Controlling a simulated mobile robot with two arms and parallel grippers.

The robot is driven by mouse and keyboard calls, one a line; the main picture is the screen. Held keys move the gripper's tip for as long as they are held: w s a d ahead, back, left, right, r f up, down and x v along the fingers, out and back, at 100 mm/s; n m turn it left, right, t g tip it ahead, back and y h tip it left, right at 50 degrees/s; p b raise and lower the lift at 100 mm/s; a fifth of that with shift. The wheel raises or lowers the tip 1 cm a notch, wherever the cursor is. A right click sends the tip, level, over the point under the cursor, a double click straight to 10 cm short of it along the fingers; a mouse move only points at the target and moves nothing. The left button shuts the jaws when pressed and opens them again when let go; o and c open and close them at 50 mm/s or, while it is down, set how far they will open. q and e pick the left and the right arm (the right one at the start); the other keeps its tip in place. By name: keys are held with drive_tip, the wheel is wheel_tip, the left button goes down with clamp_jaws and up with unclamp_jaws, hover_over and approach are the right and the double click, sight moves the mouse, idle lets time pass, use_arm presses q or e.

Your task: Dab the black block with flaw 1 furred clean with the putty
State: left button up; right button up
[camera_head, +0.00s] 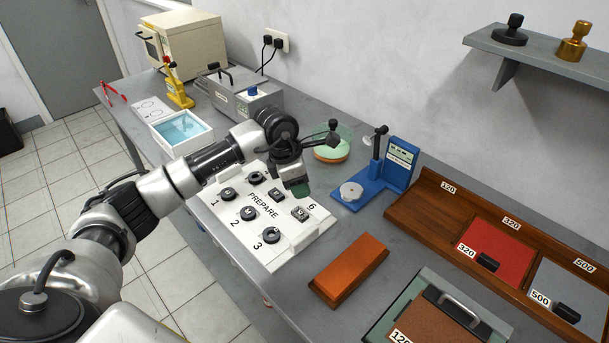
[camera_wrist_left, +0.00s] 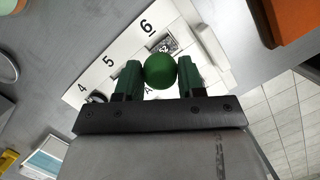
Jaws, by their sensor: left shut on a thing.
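My left gripper (camera_head: 297,190) is shut on a ball of green putty (camera_wrist_left: 160,70), which shows between its green fingers in the left wrist view. It hovers over the right part of the white PREPARE board (camera_head: 205,203). Several dark pieces sit on the numbered places. A squarish dark block (camera_head: 300,213) with a pale top sits by number 6, just below the gripper, and shows partly behind the putty in the left wrist view (camera_wrist_left: 163,45). Another dark block (camera_head: 276,194) sits beside it. I cannot tell which block has flaw 1 or fur. My right gripper is not in view.
A glass bowl (camera_head: 333,153) stands behind the gripper, with a blue stand (camera_head: 395,170) to its right. An orange-brown brick (camera_head: 348,268) lies right of the board. A wooden tray (camera_head: 440,205) with abrasive sheets runs along the wall. A white water tray (camera_head: 180,130) is at left.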

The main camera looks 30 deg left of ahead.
sight(302, 212)
use_arm(q)
drive_tip(key=shift+s+f+b, duration=0.2)
drive_tip(key=shift+f+b, duration=0.15)
drive_tip(key=shift+f, duration=0.25)
drive_tip(key=shift+s+f+b, duration=0.15)
drive_tip(key=shift+f+b, duration=0.15)
drive_tip(key=shift+f, duration=0.3)
drive_tip(key=x, duration=0.1)
drive_tip(key=b+x, duration=0.1)
drive_tip(key=shift+a+f, duration=0.15)
drive_tip(key=shift+f, duration=0.25)
drive_tip(key=shift+f+b, duration=0.25)
drive_tip(key=shift+b, duration=0.1)
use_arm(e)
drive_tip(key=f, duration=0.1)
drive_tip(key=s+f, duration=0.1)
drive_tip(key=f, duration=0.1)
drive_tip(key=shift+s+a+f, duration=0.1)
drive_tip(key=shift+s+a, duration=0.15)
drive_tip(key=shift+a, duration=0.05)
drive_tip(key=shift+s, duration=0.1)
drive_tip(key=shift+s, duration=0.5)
use_arm(q)
drive_tip(key=shift+f, duration=0.3)
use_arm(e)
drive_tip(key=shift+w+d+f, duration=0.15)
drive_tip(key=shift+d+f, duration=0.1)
